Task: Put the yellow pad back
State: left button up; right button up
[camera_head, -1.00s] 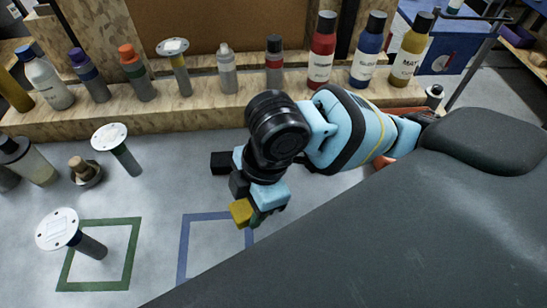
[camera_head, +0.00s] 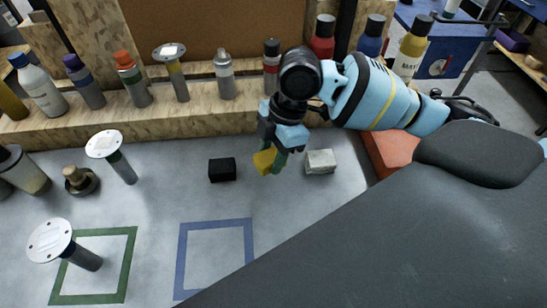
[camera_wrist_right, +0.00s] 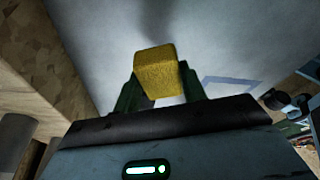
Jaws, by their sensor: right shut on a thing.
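The yellow pad (camera_head: 264,161) is a small block held at the tips of my right gripper (camera_head: 272,163). It hangs above the grey floor sheet, between a black block and a whitish block. In the right wrist view the yellow pad (camera_wrist_right: 156,73) sits between the two green fingers of my right gripper (camera_wrist_right: 160,88), which are shut on it. A black block (camera_head: 222,170) lies on the sheet to the left of the gripper. A whitish block (camera_head: 320,161) lies to its right. My left gripper is not in view.
A blue square outline (camera_head: 182,255) and a green one (camera_head: 129,260) are marked on the sheet. Round-topped posts (camera_head: 104,144) stand at left. A wooden ledge (camera_head: 190,122) with several bottles runs along the back. A reddish block (camera_head: 392,154) lies at right.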

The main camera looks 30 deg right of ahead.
jog(key=shift+w+d, duration=0.3)
jog(key=shift+w+d+f, duration=0.1)
jog(key=shift+f, duration=0.8)
jog(key=shift+w+d+f, duration=0.1)
jog(key=shift+f, duration=0.75)
jog(key=shift+f, duration=0.1)
jog(key=o, duration=0.9)
jog(key=shift+o, duration=0.2)
jog(key=p+v, duration=0.1)
jog(key=v, duration=1.1)
